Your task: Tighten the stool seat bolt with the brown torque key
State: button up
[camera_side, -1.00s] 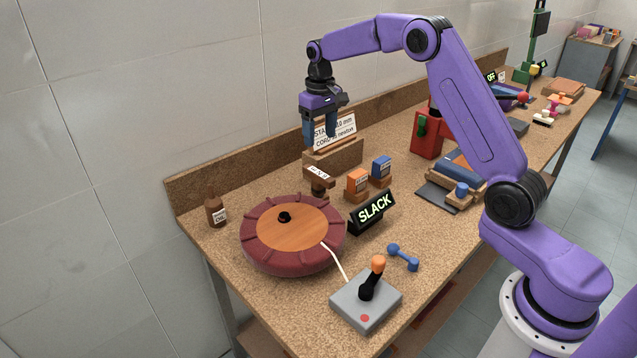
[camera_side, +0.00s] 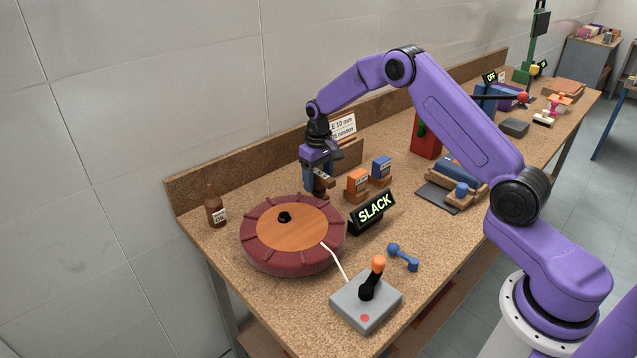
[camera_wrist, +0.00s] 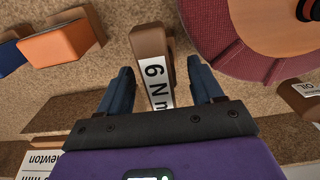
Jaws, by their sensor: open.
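The brown torque key (camera_side: 325,184) stands on the bench behind the stool seat. In the wrist view the key (camera_wrist: 150,43) has a white label reading "6 N m" and lies between my two fingers. My gripper (camera_side: 318,190) is open around it, one blue finger on each side, with gaps visible in the wrist view (camera_wrist: 160,88). The round stool seat (camera_side: 262,257) has a dark red padded rim and a wooden centre. The black bolt (camera_side: 284,216) sits at the middle of that centre. A sign (camera_side: 372,210) beside the seat reads "SLACK".
Orange (camera_side: 358,182) and blue (camera_side: 381,169) keys stand close to the right of my gripper. A brown oil bottle (camera_side: 214,208) is left of the seat. A grey joystick box (camera_side: 366,304) and a blue dumbbell-shaped piece (camera_side: 403,257) are in front. A placard (camera_side: 342,128) stands behind.

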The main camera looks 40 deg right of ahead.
jog(key=shift+f, duration=0.9)
jog(key=c, duration=1.2)
jog(key=shift+r, duration=0.1)
